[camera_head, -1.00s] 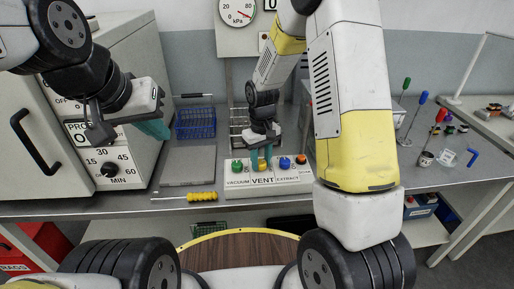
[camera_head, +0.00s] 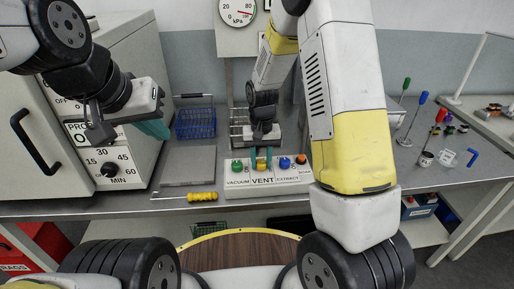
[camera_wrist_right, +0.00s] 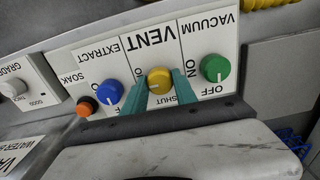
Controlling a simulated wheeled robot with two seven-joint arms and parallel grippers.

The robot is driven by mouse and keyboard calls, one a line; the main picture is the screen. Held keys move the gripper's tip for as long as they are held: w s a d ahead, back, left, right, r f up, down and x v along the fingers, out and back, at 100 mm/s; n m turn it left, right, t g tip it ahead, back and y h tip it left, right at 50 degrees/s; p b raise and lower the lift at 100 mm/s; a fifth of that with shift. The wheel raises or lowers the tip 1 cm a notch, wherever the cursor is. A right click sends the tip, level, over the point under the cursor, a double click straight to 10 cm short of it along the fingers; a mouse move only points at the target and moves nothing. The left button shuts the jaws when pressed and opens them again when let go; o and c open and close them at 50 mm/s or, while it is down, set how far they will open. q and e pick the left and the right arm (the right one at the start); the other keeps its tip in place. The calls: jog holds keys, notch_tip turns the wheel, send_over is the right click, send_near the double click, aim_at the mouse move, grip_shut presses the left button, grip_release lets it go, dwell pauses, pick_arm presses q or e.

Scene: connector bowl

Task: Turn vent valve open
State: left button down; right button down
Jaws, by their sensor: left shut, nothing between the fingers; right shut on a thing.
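The yellow VENT knob (camera_head: 262,166) stands on the white valve panel (camera_head: 240,190), between a green VACUUM knob (camera_head: 237,166) and a blue EXTRACT knob (camera_head: 285,163). My right gripper (camera_head: 261,156) reaches down from above and is shut on the yellow knob. In the right wrist view the yellow knob (camera_wrist_right: 159,80) sits between the two teal fingers, one on each side, beside the words ON and SHUT. Where its pointer stands is hard to tell. My left gripper (camera_head: 155,128) is shut and empty, in front of the cabinet at the left.
A pressure gauge (camera_head: 238,12) hangs on the back wall. A blue wire basket (camera_head: 195,123) and a yellow-handled screwdriver (camera_head: 202,197) lie left of the panel. An orange knob (camera_wrist_right: 87,106) is beside the blue one. Cups and coloured tools stand at the right of the bench.

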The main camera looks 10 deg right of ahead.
aim_at(261, 162)
jog(key=c, duration=1)
grip_release()
jog(key=shift+r, duration=3.9)
jog(key=shift+r, duration=0.15)
jog(key=s+d+r+t+y, duration=0.1)
jog(key=s+d+r+t, duration=0.2)
jog(key=s+r, duration=0.6)
jog(key=s+d+r+t+y, duration=0.1)
jog(key=s+d+r+t, duration=0.2)
jog(key=s+r, duration=0.6)
jog(key=shift+s+r+n, duration=0.3)
jog(key=shift+s+n, duration=0.1)
jog(key=shift+s, duration=0.6)
